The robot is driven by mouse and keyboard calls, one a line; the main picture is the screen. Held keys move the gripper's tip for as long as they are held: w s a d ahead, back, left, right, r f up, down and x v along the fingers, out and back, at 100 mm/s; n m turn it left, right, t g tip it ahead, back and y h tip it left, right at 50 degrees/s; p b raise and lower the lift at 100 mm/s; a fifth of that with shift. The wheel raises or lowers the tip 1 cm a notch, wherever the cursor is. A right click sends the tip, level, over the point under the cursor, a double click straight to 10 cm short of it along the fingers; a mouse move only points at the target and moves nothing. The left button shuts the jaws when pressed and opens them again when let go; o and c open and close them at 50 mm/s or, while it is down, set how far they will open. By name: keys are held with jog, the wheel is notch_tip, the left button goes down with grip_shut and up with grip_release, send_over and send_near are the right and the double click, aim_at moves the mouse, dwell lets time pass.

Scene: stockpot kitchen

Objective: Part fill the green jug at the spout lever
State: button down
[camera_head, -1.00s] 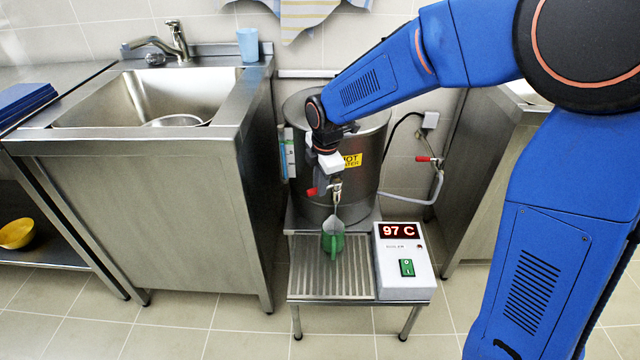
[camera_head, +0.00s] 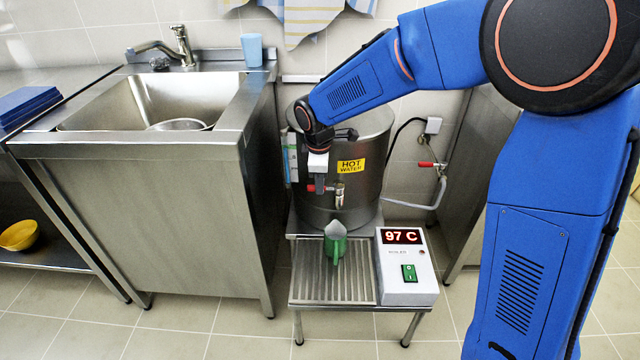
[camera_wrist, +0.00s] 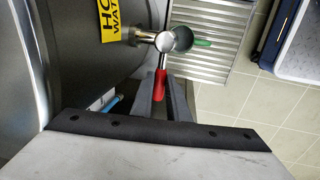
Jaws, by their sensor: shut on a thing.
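The green jug (camera_head: 335,250) stands upright on the slatted drip tray (camera_head: 330,288), under the boiler's metal spout (camera_head: 339,194). In the wrist view a bit of green (camera_wrist: 203,43) shows behind the spout (camera_wrist: 166,41). The red spout lever (camera_wrist: 160,83) points from the spout toward my gripper (camera_wrist: 163,92), whose dark fingers are shut on it. In the head view my gripper (camera_head: 318,184) is at the left of the spout, with the red lever pointing left. The water level in the jug cannot be seen.
The steel boiler (camera_head: 372,135) with a yellow hot-water label stands behind the tray. A control box (camera_head: 405,265) showing 97 C is right of the jug. A sink cabinet (camera_head: 150,220) stands close on the left, with a blue cup (camera_head: 251,50) on its back edge.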

jog(key=c, duration=1.7)
grip_release()
jog(key=s+r, duration=0.1)
jog(key=r, duration=0.4)
jog(key=s+r, duration=0.1)
jog(key=r, duration=0.5)
jog(key=s+r, duration=0.1)
jog(key=r, duration=0.5)
jog(key=shift+s+r, duration=0.1)
jog(key=shift+s, duration=0.1)
